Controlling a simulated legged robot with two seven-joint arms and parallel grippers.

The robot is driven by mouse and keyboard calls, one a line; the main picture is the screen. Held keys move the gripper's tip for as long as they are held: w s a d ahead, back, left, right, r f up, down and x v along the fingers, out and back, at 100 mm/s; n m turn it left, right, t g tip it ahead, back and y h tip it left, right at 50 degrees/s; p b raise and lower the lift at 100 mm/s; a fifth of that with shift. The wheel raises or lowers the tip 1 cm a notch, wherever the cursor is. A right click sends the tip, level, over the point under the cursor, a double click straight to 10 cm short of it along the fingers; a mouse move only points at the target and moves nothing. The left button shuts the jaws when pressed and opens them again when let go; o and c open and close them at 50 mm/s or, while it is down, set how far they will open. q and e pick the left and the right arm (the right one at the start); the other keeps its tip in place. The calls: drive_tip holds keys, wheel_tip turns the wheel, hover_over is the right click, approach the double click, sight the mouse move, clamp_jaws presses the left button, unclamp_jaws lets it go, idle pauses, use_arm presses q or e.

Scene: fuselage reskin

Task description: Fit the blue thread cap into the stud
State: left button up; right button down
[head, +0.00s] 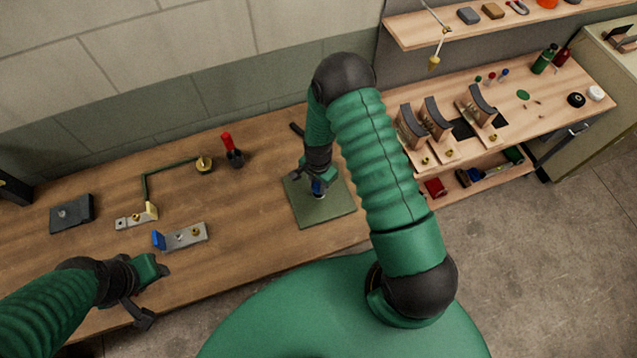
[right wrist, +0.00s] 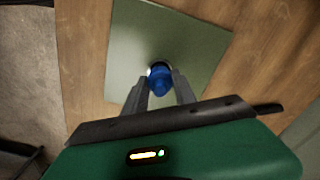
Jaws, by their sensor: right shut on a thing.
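The blue thread cap (right wrist: 159,80) is between the fingertips of my right gripper (right wrist: 160,88), which is shut on it. In the head view the cap (head: 318,187) shows as a small blue spot under my right gripper (head: 318,181). It is over the middle of a flat green plate (head: 336,208) on the workbench. In the right wrist view a pale round edge shows beside the cap, above the plate (right wrist: 190,35). The stud is not clearly seen; whether the cap touches it I cannot tell. My left gripper (head: 155,294) is open and empty over the bench's front edge.
On the bench's left are a metal bracket with a blue end (head: 187,236), a small bracket (head: 137,217), a dark block (head: 72,213) and a red-handled tool (head: 232,150). A shelf unit (head: 520,125) with curved parts stands right.

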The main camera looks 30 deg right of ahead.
drive_tip(key=shift+d+f, duration=0.1)
drive_tip(key=shift+f, duration=0.15)
drive_tip(key=shift+d+f+b, duration=0.2)
drive_tip(key=shift+d+b, duration=0.05)
drive_tip(key=shift+b, duration=0.05)
drive_tip(key=shift+d+r, duration=0.1)
drive_tip(key=shift+r, duration=0.05)
drive_tip(key=shift+r+p, duration=0.4)
use_arm(q)
drive_tip(key=shift+d+r, duration=0.1)
drive_tip(key=shift+d, duration=0.15)
use_arm(e)
drive_tip(key=shift+a, duration=0.25)
use_arm(q)
drive_tip(key=shift+d, duration=0.15)
use_arm(e)
drive_tip(key=shift+d, duration=0.1)
drive_tip(key=shift+a, duration=0.25)
use_arm(q)
drive_tip(key=shift+f, duration=0.2)
use_arm(e)
drive_tip(key=shift+d+f, duration=0.1)
